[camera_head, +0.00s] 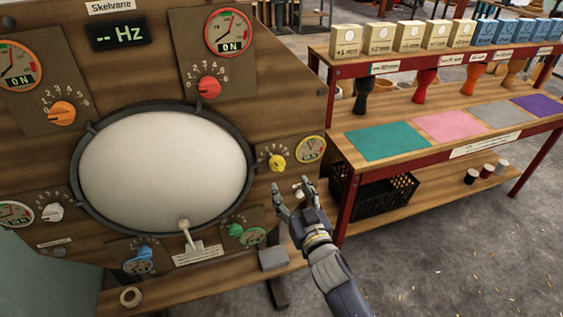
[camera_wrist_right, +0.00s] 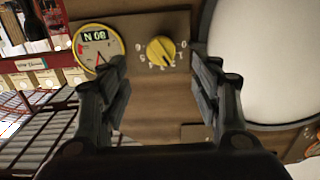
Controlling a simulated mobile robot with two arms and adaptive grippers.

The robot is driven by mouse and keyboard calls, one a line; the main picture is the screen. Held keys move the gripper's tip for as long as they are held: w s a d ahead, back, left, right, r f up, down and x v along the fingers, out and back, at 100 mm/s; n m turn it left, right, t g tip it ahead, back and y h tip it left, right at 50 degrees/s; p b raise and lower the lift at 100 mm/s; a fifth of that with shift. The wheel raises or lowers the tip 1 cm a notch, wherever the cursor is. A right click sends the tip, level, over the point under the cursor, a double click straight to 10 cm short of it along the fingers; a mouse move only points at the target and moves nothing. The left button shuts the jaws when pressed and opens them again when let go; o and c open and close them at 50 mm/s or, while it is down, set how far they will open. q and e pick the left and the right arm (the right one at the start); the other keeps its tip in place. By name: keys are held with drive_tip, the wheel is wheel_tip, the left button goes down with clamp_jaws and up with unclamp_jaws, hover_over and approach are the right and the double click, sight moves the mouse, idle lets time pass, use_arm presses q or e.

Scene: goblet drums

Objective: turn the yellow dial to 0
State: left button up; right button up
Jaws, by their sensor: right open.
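The yellow dial (camera_head: 277,162) is a small round knob on the wooden panel, right of the big white drum skin. Its number scale arcs over it in the head view. In the right wrist view the dial (camera_wrist_right: 161,48) appears turned over, with 0 at the right end of the scale and 6 at the left. Its exact setting is too small to read surely. My right gripper (camera_head: 292,188) is open and empty, just below the dial and apart from it. In the wrist view its fingers (camera_wrist_right: 159,70) stand either side of the dial. My left gripper is not in view.
A yellow-rimmed gauge (camera_head: 311,150) sits right of the dial. A green dial (camera_head: 236,230) is lower left of my gripper. The drum skin (camera_head: 165,165) fills the panel's middle. A red-framed shelf (camera_head: 350,160) with a black crate (camera_head: 385,196) stands close at right.

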sight(278, 167)
drive_tip(key=x, duration=0.8)
drive_tip(key=shift+w+a+f, duration=0.1)
drive_tip(key=shift+w, duration=0.1)
drive_tip(key=shift+x, duration=0.85)
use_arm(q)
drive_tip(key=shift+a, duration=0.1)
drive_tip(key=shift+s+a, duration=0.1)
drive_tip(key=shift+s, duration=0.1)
use_arm(e)
drive_tip(key=c, duration=1.1)
